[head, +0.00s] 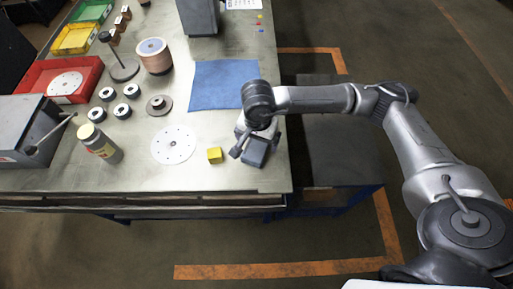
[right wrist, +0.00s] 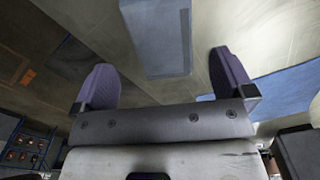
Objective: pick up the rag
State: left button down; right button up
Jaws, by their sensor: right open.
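The rag is a flat blue cloth (head: 222,84) lying on the bench top in the head view. Its lower right corner is close to my right wrist. My right gripper (head: 241,151) is over the bench near its right edge, below the rag in the picture and apart from it. In the right wrist view its two purple-grey fingers (right wrist: 163,80) are spread wide with nothing between them. A blue patch (right wrist: 285,93) at the right of that view may be the rag; I cannot tell for sure. My left gripper is not in view.
A yellow cube (head: 214,155) and a white disc (head: 174,145) lie left of my right gripper. A dark flap disc (head: 159,105), a copper-coloured spool (head: 154,56), a jar (head: 99,143) and a red bin (head: 58,80) stand further left. A grey device (head: 198,17) stands behind the rag.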

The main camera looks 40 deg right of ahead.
aim_at(256, 146)
jog(key=shift+w+f, duration=0.1)
jog(key=shift+f, duration=0.8)
jog(key=shift+f+b, duration=0.45)
jog(key=shift+f, duration=1.4)
jog(key=shift+w, duration=0.1)
jog(key=shift+c, duration=0.4)
jog(key=shift+c, duration=0.7)
jog(key=c, duration=0.8)
jog(key=shift+r, duration=0.1)
